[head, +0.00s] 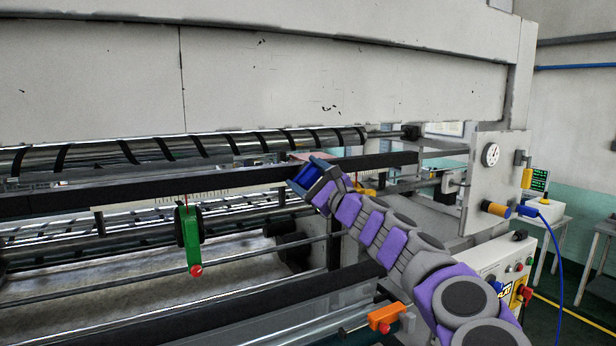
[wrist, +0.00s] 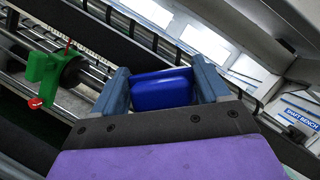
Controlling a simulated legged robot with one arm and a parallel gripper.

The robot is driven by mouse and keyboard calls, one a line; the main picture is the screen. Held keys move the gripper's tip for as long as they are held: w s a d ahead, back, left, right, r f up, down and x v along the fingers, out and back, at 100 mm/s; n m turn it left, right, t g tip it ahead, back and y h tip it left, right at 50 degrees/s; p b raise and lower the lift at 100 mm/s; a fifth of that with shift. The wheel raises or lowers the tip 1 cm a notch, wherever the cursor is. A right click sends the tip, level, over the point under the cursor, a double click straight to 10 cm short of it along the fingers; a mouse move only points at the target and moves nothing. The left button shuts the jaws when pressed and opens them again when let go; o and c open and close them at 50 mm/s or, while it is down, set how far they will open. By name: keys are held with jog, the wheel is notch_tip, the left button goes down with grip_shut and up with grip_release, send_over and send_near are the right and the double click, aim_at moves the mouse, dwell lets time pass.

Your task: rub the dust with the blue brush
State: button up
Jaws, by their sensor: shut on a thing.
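My gripper (wrist: 161,84) is shut on the blue brush (wrist: 160,90), seen in the wrist view as a blue block between the two grey-blue fingers. In the head view my gripper (head: 303,174) is at the end of my purple and grey arm, and a bit of the blue brush (head: 306,177) shows. The gripper is beside the long black bar of the film winder, below the striped roller. The brush's bristle side is hidden. I cannot make out the dust in either view.
The black bar (head: 110,190) and the striped roller (head: 180,147) run across the machine. An orange-handled part (head: 386,317) is low near my arm. A side plate with a gauge (head: 491,154) stands at right.

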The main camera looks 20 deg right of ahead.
jog(key=shift+w, duration=0.55)
jog(key=shift+d+p, duration=0.1)
jog(key=shift+p, duration=0.25)
jog(key=shift+s+d+r+p, duration=0.1)
jog(key=shift+d+r+p, duration=0.05)
jog(key=shift+d+p, duration=1.2)
jog(key=shift+w+d, duration=0.2)
jog(key=shift+d, duration=0.35)
jog(key=shift+s, duration=0.1)
jog(key=shift+a+b, duration=1.1)
jog(key=shift+a, duration=0.95)
